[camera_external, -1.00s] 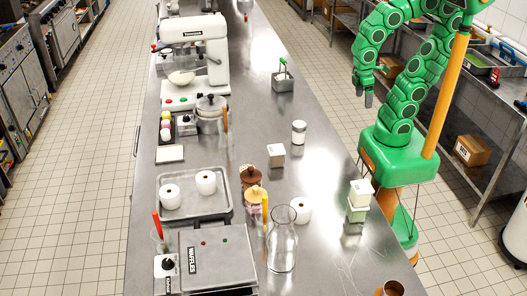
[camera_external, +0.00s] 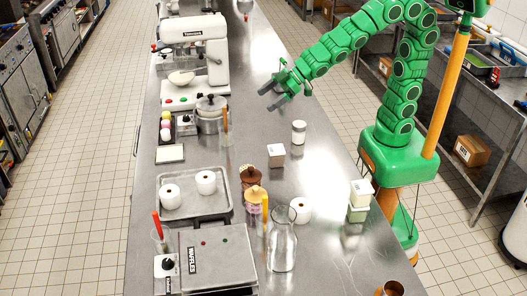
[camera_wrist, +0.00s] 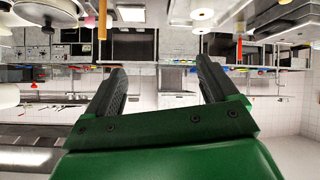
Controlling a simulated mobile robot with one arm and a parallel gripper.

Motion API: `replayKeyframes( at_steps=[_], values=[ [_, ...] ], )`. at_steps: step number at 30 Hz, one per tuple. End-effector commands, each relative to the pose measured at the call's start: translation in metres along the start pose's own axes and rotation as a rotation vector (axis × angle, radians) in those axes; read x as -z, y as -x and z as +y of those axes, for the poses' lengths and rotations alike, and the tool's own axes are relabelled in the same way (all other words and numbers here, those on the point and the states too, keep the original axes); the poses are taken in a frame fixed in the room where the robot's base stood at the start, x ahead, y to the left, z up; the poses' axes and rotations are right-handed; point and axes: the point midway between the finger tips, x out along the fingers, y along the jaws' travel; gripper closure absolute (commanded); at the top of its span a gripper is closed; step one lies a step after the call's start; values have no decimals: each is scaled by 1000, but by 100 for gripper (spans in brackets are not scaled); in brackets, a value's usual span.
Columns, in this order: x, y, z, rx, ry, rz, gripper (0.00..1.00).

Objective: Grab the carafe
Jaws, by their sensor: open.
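The carafe (camera_external: 282,246) is a clear glass vessel with a wide body and a narrower neck. It stands upright near the front of the steel counter, right of the waffle maker, in the external view. My gripper (camera_external: 274,98) is open and empty above the far part of the counter, well behind the carafe and apart from it. I cannot make out the carafe in the wrist view.
The waffle maker (camera_external: 215,262) is left of the carafe. A yellow-handled item (camera_external: 265,212) and a white roll (camera_external: 300,210) stand close behind it. Bare counter lies right of the carafe.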

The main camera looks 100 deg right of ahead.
Motion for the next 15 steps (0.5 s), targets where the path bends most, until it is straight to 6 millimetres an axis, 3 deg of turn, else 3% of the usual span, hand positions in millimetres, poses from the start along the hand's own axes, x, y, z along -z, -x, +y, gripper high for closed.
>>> replayKeyframes(
  at_steps=[6,15],
  values=[
    [38,-48,-54,113,78,172,13],
    [66,-92,-154,343,159,387,13]
  ],
)
